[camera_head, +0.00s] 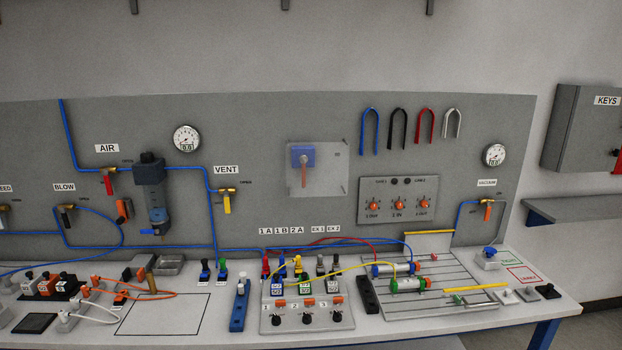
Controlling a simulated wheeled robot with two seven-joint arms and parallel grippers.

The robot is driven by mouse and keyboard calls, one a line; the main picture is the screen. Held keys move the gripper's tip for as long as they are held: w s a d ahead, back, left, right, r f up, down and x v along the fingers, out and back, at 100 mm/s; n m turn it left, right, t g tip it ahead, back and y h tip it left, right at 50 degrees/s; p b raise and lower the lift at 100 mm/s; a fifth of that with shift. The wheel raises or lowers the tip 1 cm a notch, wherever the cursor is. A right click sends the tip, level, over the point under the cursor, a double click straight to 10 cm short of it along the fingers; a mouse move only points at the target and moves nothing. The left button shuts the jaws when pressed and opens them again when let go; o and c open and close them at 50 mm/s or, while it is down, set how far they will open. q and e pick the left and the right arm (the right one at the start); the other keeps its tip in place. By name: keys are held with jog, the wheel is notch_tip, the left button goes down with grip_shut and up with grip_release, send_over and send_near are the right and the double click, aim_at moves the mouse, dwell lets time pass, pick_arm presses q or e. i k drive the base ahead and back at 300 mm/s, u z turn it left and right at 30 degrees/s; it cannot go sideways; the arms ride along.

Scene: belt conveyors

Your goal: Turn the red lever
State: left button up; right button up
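A red lever (108,185) hangs downward from a brass valve under the AIR label (107,148) at the left of the grey panel. A second red-orange handle (304,175) points down from a blue switch box (303,156) on a light plate in the panel's middle. A yellow lever (227,204) hangs under the VENT label, a dark one (66,218) under BLOW, and an orange one (488,213) under VACUUM. Neither of my grippers is in view, and nothing touches the levers.
The bench (420,322) in front of the panel holds hoses, valve blocks, cylinders and small connectors. An outlined square (165,314) at left is mostly clear. Blue tubing (70,140) runs along the panel. A KEYS cabinet (585,128) hangs at right.

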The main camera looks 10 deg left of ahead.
aim_at(105, 172)
jog(key=u, duration=1.5)
